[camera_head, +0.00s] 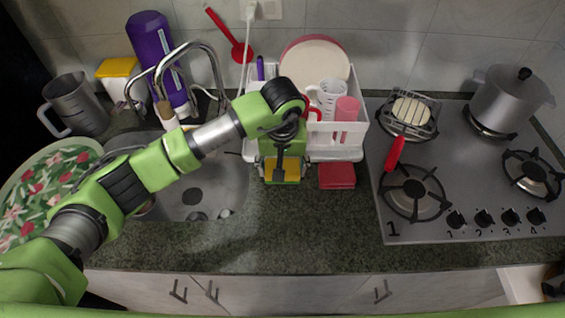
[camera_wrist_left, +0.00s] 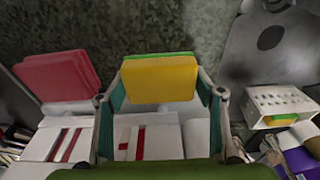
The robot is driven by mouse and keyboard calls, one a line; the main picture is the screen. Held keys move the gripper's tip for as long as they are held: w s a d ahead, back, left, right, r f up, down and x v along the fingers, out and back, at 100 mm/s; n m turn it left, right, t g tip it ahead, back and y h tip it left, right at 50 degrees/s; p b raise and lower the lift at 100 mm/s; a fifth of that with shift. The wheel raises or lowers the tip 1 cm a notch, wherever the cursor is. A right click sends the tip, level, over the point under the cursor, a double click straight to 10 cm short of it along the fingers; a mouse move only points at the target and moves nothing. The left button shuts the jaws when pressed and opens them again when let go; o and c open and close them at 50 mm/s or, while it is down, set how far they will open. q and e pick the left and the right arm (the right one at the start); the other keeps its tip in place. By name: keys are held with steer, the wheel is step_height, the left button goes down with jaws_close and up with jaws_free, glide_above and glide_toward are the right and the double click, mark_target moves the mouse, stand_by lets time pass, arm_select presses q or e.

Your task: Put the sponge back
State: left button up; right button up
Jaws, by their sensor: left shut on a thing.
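The sponge, yellow with a green layer (camera_wrist_left: 160,80), is between the fingers of my left gripper (camera_wrist_left: 160,100), which is shut on it. In the head view my left gripper (camera_head: 282,172) points down at the front left of the white dish rack (camera_head: 335,154), and a strip of the yellow sponge (camera_head: 282,178) shows below it. I cannot tell whether the sponge touches the rack or counter. A small white slotted holder (camera_wrist_left: 283,101) shows right of the gripper in the left wrist view, with a yellow and green piece at it. My right gripper is not in view.
A red pad (camera_head: 337,175) sits at the rack's front, right of the gripper. The sink (camera_head: 215,185) is left, with a faucet (camera_head: 205,50) and purple bottle (camera_head: 158,55). The gas stove (camera_head: 455,195) is right. The front counter (camera_head: 300,235) is clear.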

arm_select(q)
steer(key=shift+f+b, duration=0.2)
steer(key=shift+b, duration=0.1)
steer(key=o, duration=1.1)
steer(key=shift+c, duration=0.2)
steer(key=shift+r, duration=0.15)
steer(key=shift+r+p, duration=0.25)
steer(key=shift+p, duration=0.05)
step_height(320, 180, up, 12)
steer(key=s+b, duration=0.1)
steer(key=b, duration=0.2)
steer(key=shift+s+f, duration=0.25)
steer(key=shift+s, duration=0.15)
